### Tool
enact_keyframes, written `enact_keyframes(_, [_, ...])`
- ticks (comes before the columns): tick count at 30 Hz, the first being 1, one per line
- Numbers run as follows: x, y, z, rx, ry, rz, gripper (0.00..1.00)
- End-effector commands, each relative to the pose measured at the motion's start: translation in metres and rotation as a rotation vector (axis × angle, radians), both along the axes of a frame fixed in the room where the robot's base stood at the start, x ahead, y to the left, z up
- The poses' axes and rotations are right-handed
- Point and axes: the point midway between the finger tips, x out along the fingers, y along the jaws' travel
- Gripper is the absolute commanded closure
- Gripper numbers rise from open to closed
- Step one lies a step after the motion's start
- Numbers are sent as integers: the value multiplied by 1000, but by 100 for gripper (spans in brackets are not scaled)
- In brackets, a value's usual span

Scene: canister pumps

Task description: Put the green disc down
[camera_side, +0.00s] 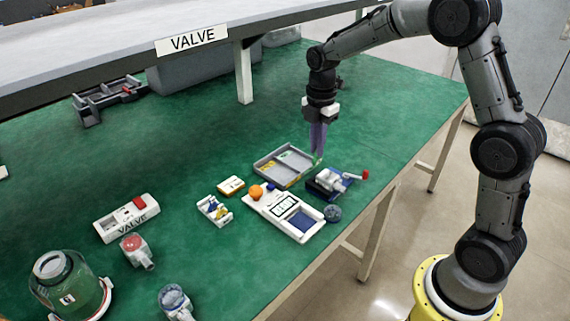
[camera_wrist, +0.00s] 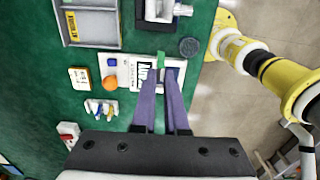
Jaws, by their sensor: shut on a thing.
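My gripper (camera_side: 318,152) points down and is shut on the green disc (camera_side: 317,161), which shows as a small green edge at the fingertips. In the wrist view the disc (camera_wrist: 160,62) is seen nearly edge-on between the purple fingers of my gripper (camera_wrist: 161,75). In the side view it appears at the right end of the grey tray (camera_side: 262,168), close to the blue-based fixture (camera_side: 322,193). In the wrist view it overlaps the white device with a display (camera_wrist: 125,72). I cannot tell its exact height above the table.
The grey tray holds small yellow and green pieces. A dark round disc (camera_side: 332,213) lies beside the white device (camera_side: 262,207). An orange ball (camera_side: 256,192), a yellow box (camera_side: 231,186) and a small white tray (camera_side: 208,206) are nearby.

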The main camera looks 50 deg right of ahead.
Motion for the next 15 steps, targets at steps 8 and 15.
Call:
enact_keyframes(8, [50, -6, -26, 0, 2, -2, 100])
enact_keyframes(15, [93, -13, -52, 1, 4, -1, 100])
